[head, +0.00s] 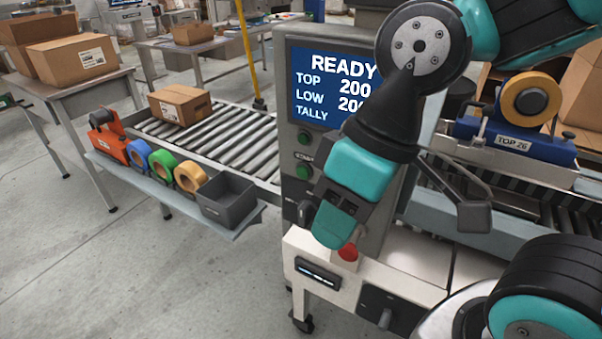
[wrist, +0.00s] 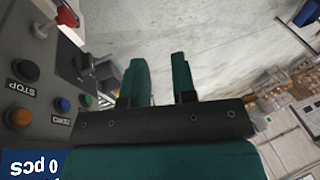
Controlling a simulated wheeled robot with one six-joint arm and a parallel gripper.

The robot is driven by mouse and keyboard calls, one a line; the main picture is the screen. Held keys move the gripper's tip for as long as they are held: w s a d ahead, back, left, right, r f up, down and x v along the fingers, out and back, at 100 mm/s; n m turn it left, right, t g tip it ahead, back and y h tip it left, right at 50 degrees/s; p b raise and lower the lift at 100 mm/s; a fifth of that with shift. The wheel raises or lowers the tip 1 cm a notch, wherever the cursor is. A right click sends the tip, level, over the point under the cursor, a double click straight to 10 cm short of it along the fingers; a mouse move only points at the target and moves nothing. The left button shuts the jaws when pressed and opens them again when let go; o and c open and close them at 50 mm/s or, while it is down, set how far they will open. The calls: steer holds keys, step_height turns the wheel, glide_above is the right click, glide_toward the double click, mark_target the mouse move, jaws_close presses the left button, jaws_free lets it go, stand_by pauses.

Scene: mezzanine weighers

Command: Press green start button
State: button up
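The grey control panel (head: 296,215) stands in the middle of the head view. Its left edge carries a green button (head: 304,137) and another green button (head: 303,172) below it; no start label is readable. My gripper (head: 334,226) hangs tilted in front of the lower panel, right of and below the green buttons. In the wrist view its two teal fingers (wrist: 160,62) stand apart with nothing between them. The arm hides part of the panel.
A display (head: 312,85) reads READY. The wrist view shows an amber button (wrist: 19,117) and another near a STOP label. A red knob (head: 348,252) sits by my fingertips. A roller conveyor (head: 250,140) and a tape shelf (head: 190,204) are left. Floor at lower left is clear.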

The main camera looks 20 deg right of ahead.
jaws_close()
stand_by(1.3)
